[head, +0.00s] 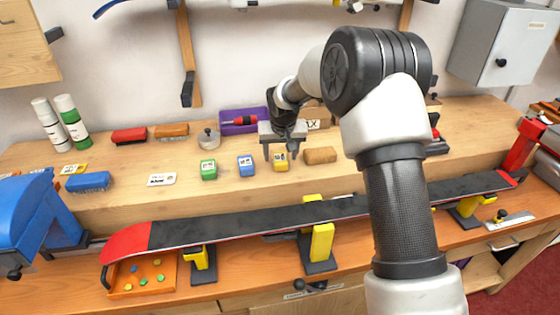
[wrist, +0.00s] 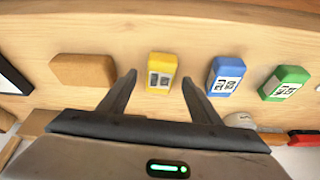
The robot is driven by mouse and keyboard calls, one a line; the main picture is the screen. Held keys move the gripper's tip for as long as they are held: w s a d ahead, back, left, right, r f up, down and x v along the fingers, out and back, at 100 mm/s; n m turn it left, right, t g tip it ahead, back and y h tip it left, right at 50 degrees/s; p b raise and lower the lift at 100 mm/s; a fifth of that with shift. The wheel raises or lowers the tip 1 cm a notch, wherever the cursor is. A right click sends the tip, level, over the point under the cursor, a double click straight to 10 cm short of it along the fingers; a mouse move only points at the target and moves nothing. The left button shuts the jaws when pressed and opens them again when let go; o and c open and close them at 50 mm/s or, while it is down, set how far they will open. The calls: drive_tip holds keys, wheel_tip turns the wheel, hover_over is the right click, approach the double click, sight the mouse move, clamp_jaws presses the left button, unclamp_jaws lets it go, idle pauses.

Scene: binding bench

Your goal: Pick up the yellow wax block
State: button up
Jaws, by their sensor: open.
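The yellow wax block (head: 280,161) with a dark-printed label sits on the raised wooden shelf of the bench. It also shows in the wrist view (wrist: 161,72), ahead of and between the fingertips. My gripper (head: 280,152) is open and empty, pointing down just over the block in the head view. In the wrist view the two dark fingers (wrist: 160,86) stand either side of the block's near end, the left one with a wider gap. I cannot tell the exact height of the fingertips above the shelf.
A blue block (head: 245,165) and a green block (head: 208,169) stand to the left, and a brown cork-like block (head: 320,155) close on the right. A purple bin (head: 239,121) is behind. A black-and-red ski (head: 260,222) lies along the front on yellow supports.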

sight(280, 159)
drive_tip(key=shift+x, duration=1.15)
drive_tip(key=c, duration=1.2)
wheel_tip(280, 159, up, 10)
drive_tip(key=shift+r, duration=0.1)
drive_tip(key=o, duration=0.5)
drive_tip(key=c, duration=0.3)
